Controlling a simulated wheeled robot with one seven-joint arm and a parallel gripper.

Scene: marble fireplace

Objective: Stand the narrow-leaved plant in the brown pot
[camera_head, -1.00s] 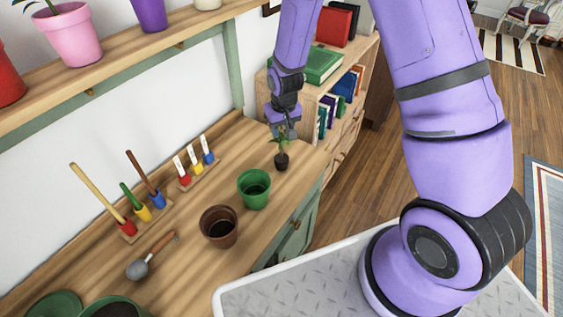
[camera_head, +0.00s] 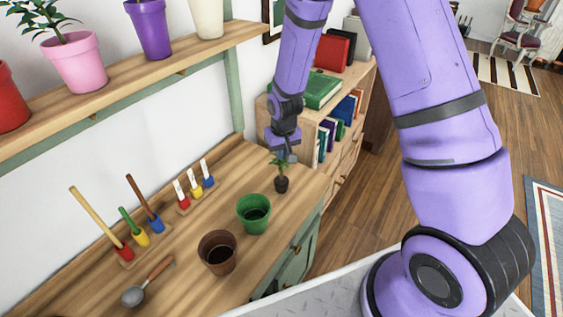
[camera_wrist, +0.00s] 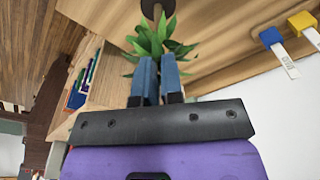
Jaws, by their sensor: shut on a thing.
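The narrow-leaved plant (camera_head: 281,184) stands near the right end of the wooden bench, its roots in a small dark root ball or pot. My gripper (camera_head: 283,159) is directly above it, fingers at the plant's top. In the wrist view, the blue fingertips (camera_wrist: 158,72) are close together among the green leaves of the plant (camera_wrist: 157,40); the stem between them is mostly hidden. My gripper is shut on the plant. The brown pot (camera_head: 218,252) stands upright on the bench, nearer the camera, with dark soil inside.
A green pot (camera_head: 253,213) stands between the plant and the brown pot. A trowel (camera_head: 146,284) lies left of the brown pot. Tool holders (camera_head: 143,237) and a label rack (camera_head: 194,193) line the wall. A shelf (camera_head: 130,87) with potted plants overhangs the bench.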

